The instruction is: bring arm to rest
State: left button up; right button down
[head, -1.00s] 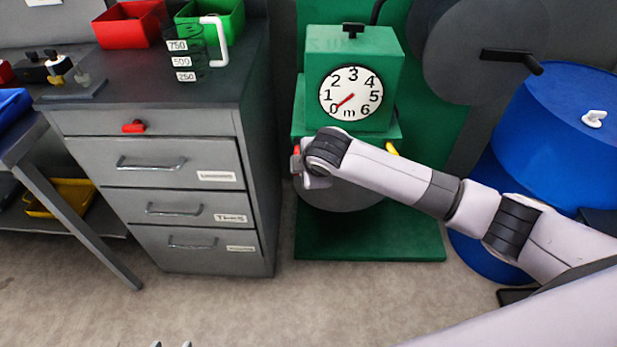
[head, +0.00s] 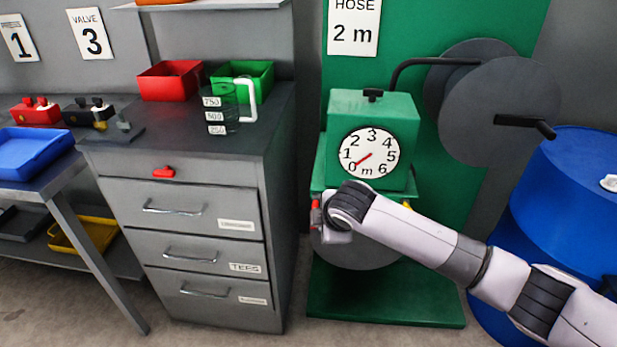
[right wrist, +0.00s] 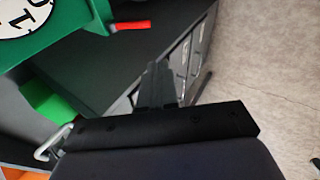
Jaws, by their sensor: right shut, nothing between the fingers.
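My right arm (head: 420,238) reaches in from the right in the head view. Its wrist end is in front of the lower part of the green hose meter (head: 372,135), by a red-tipped lever (head: 316,213). The fingers are hidden in the head view. In the right wrist view my right gripper (right wrist: 157,82) is shut and empty, with a red handle (right wrist: 131,25) of the meter apart from it at the upper left. The meter's dial (head: 369,152) has a red pointer near the low end. My left gripper is in neither current view.
A grey drawer cabinet (head: 190,240) stands left of the meter, with a measuring jug (head: 222,113), a red bin (head: 170,82) and a green bin (head: 262,75) on top. A blue drum (head: 570,190) stands at right. A hose reel (head: 495,110) hangs behind.

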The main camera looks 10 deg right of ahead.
jog(key=s+a+f+m+y, duration=0.2)
jog(key=s+f+m, duration=0.1)
jog(key=s+f, duration=0.25)
jog(key=s+a+f+m+y, duration=0.3)
jog(key=s+f, duration=0.2)
jog(key=s, duration=0.2)
jog(key=s+d+f+m+t+h, duration=0.1)
jog(key=s+d+f+m, duration=0.1)
jog(key=s+d+m, duration=0.2)
jog(key=s+d+f+m+t+h, duration=0.2)
jog(key=s+d+m, duration=0.2)
jog(key=s+d, duration=0.4)
jog(key=s, duration=0.3)
jog(key=shift+s+d+f, duration=0.3)
jog(key=shift+s+d, duration=0.05)
jog(key=shift+s, duration=0.05)
